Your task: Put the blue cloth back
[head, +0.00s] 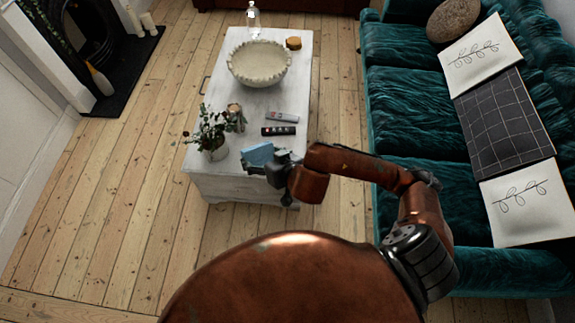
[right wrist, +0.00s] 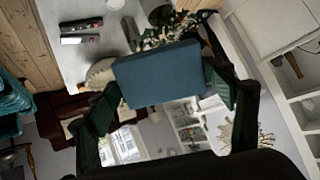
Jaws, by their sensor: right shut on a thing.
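The blue cloth (head: 258,154) is a small, flat, folded block in the head view, at the near end of the white table (head: 215,184). My right gripper (head: 272,163) is shut on it, reaching in from the right. In the right wrist view the blue cloth (right wrist: 160,73) sits between the two dark fingers of my right gripper (right wrist: 165,92). The head view does not clearly show whether the cloth touches the tabletop. My left gripper is not in view.
A teal sofa (head: 405,105) stands right. Floorboards (head: 135,185) are clear left.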

